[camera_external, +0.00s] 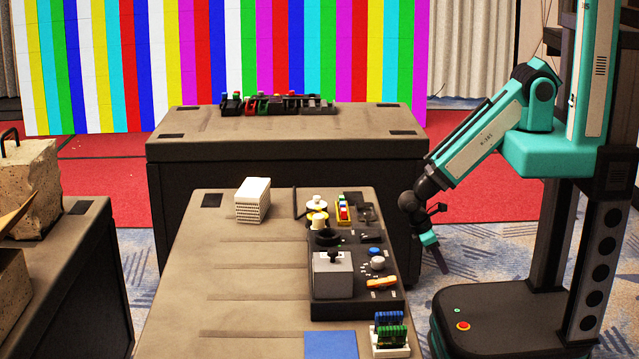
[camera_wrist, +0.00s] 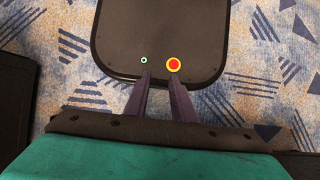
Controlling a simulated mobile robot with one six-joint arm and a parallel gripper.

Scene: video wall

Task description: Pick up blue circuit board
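A blue circuit board (camera_external: 388,317) stands upright at the back of a small white holder (camera_external: 391,352), at the near right corner of the front table. Green circuit boards (camera_external: 392,334) stand in front of it in the same holder. My gripper (camera_external: 442,268) hangs pointing down beyond the table's right side, above the floor and well away from the boards. In the wrist view, my gripper (camera_wrist: 160,78) has its two fingers apart with nothing between them. The boards are not in the wrist view.
A flat blue square (camera_external: 331,345) lies left of the holder. A black control panel (camera_external: 345,265) with a grey box, knobs and buttons stands behind it. A white stack (camera_external: 253,200) is at the far left. The front table's (camera_external: 190,290) left side is clear.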

